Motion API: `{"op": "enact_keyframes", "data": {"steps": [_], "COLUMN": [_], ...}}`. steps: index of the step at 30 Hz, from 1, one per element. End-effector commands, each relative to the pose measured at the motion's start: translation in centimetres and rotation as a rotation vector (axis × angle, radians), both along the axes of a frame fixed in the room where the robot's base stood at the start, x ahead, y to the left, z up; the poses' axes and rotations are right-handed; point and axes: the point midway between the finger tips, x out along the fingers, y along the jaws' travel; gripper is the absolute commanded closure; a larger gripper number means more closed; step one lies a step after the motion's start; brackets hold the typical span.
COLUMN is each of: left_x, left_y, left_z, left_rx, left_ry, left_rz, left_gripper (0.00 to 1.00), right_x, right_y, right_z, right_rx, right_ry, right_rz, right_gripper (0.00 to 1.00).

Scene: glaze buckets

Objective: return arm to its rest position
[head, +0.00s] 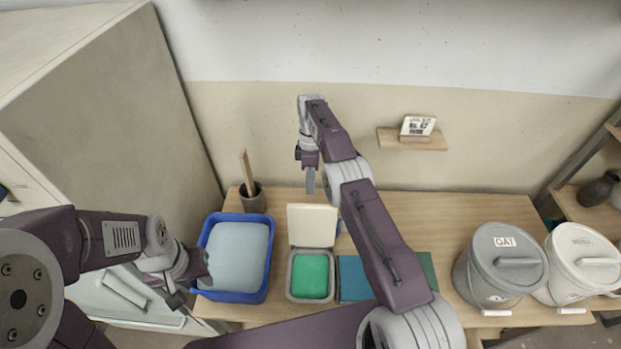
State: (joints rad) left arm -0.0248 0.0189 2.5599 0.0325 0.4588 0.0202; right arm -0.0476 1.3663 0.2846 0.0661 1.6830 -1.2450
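My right arm reaches up over the bench, and its gripper (310,182) hangs pointing down near the wall, above the back of the bench. Only one grey finger shows clearly, so I cannot tell if it is open or shut. Nothing visible hangs from it. My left gripper (193,282) is at the left, beside the blue tub (262,289). Its two dark fingers appear spread, with nothing seen between them. From this view I cannot tell whether it touches the tub's rim.
The bench (460,207) holds a brush pot (253,200), a lidded container (310,222) with green contents, and teal boards (352,282). A grey bucket (500,270) and white bucket (580,262) stand right. A wall shelf (388,138) holds a card (418,125). A cabinet (110,110) stands left.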

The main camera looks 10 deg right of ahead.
Motion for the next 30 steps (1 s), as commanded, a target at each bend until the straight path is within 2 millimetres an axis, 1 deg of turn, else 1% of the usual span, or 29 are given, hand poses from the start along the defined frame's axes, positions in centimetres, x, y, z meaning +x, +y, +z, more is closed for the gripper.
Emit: {"op": "enact_keyframes", "data": {"steps": [12, 14, 16, 17, 18, 20, 21, 24, 27, 29, 30], "left_x": [0.0, 0.0, 0.0, 0.0, 0.0, 0.0, 0.0, 0.0, 0.0, 0.0, 0.0], "left_y": [0.0, 0.0, 0.0, 0.0, 0.0, 0.0, 0.0, 0.0, 0.0, 0.0, 0.0], "left_z": [-0.1, -0.1, 0.0, 0.0, 0.0, 0.0, -0.1, -0.1, -0.1, -0.1, -0.1], "left_rx": [0.000, 0.000, 0.000, 0.000, 0.000, 0.000, 0.000, 0.000, 0.000, 0.000, 0.000], "left_ry": [0.000, 0.000, 0.000, 0.000, 0.000, 0.000, 0.000, 0.000, 0.000, 0.000, 0.000], "left_rz": [0.000, 0.000, 0.000, 0.000, 0.000, 0.000, 0.000, 0.000, 0.000, 0.000, 0.000], "left_gripper": [0.64, 0.64, 0.64, 0.64, 0.64, 0.64, 0.64, 0.64, 0.64, 0.64, 0.64], "right_x": [0.0, 0.1, 0.7, 1.1, 1.7, 1.8, 1.3, -0.6, -2.7, -4.1, -5.2], "right_y": [0.0, 0.0, 0.0, -0.1, -0.1, -0.2, -0.3, -0.6, -0.8, -1.0, -1.1], "right_z": [-0.1, 0.3, 1.9, 3.0, 4.9, 8.3, 10.1, 13.6, 15.8, 16.6, 16.9], "right_rx": [0.000, 0.000, 0.002, 0.003, 0.005, 0.006, 0.006, 0.003, -0.005, -0.011, -0.016], "right_ry": [0.001, -0.007, -0.039, -0.061, -0.096, -0.133, -0.136, -0.134, -0.140, -0.145, -0.149], "right_rz": [0.000, 0.000, -0.002, -0.002, -0.003, -0.005, -0.007, -0.013, -0.060, -0.105, -0.141], "right_gripper": [0.66, 0.66, 0.66, 0.66, 0.66, 0.66, 0.66, 0.66, 0.66, 0.66, 0.66]}}
